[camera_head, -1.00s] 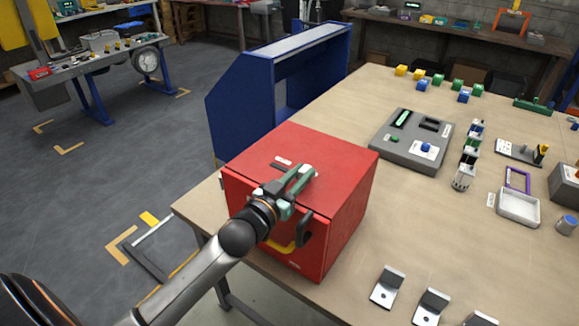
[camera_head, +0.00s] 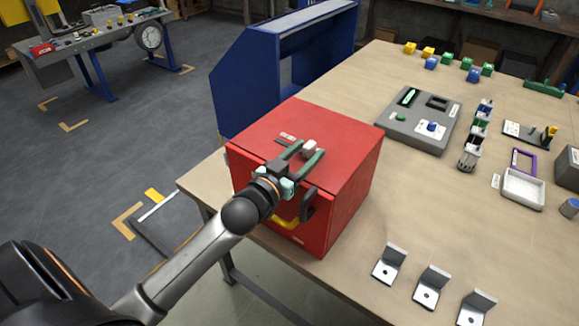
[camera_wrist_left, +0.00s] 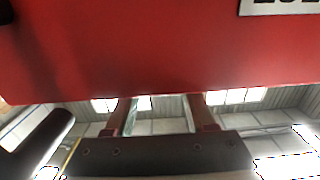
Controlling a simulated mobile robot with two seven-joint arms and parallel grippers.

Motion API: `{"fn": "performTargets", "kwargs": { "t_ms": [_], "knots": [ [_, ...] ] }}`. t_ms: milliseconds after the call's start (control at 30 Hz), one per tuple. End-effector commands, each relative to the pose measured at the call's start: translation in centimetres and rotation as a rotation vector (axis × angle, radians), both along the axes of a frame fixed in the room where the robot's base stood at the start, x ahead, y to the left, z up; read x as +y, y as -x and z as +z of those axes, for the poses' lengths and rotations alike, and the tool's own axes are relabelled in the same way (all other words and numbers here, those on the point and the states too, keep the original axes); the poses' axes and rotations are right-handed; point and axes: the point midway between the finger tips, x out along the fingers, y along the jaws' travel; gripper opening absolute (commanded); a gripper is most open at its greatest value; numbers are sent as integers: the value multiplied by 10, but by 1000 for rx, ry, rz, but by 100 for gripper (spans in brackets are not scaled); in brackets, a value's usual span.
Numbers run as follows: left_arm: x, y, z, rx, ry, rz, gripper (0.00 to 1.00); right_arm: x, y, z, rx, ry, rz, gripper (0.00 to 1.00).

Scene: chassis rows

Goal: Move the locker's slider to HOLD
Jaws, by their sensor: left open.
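The red locker (camera_head: 345,205) stands on the near left corner of the workbench. A small pale grey slider knob (camera_head: 309,146) stands on its top, beside a dark slot and a white label (camera_head: 288,136). The label's words are too small to read. My left gripper (camera_head: 311,152) is open over the locker's top front edge, with its green fingers on either side of the knob. I cannot tell whether they touch it. The left wrist view shows both fingers (camera_wrist_left: 164,115) apart and the locker's red face (camera_wrist_left: 150,55). My right gripper is not in view.
A yellow handle (camera_head: 286,221) and a dark handle (camera_head: 309,203) are on the locker's front, close under my left gripper. A blue cabinet (camera_head: 240,90) stands behind. A grey panel (camera_head: 420,120) and metal brackets (camera_head: 389,264) lie to the right, with bare bench between.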

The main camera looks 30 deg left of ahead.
Motion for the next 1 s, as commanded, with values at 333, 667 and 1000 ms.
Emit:
{"fn": "performTargets", "kwargs": {
  "t_ms": [333, 667, 1000],
  "knots": [
    [5, 60, -3, 4, 1, 0, 55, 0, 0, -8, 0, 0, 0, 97],
    [8, 105, -2, 2, 2, -1, 55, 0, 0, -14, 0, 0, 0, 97],
    [9, 117, 0, 1, 1, -1, 55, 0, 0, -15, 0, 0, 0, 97]
  ]
}}
